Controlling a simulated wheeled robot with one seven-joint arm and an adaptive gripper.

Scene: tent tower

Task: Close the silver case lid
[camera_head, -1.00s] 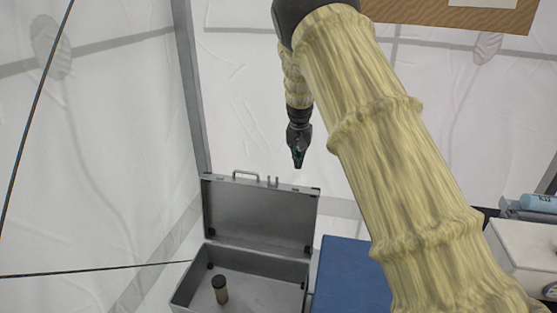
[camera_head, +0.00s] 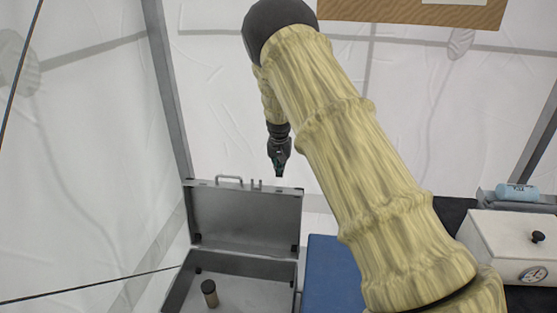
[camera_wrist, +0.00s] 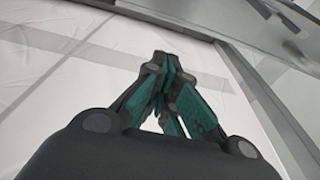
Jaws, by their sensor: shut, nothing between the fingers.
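The silver case (camera_head: 232,285) stands open at the lower left of the head view. Its lid (camera_head: 245,222) is raised about upright, with a handle and latches on its top edge. A small dark-capped cylinder (camera_head: 209,293) stands inside the case. My gripper (camera_head: 279,174) points down, shut and empty, just above the lid's top edge in the picture. I cannot tell whether it is in front of the lid or behind it. In the wrist view my fingers (camera_wrist: 167,75) are together, and a grey metal surface (camera_wrist: 200,14) crosses the top.
A blue panel (camera_head: 335,275) lies right of the case. A white box with a dial (camera_head: 512,250) and a light-blue cylinder (camera_head: 516,192) stand at the right. A dark cord (camera_head: 95,288) runs at the left, and a grey tent pole (camera_head: 169,95) rises behind the case.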

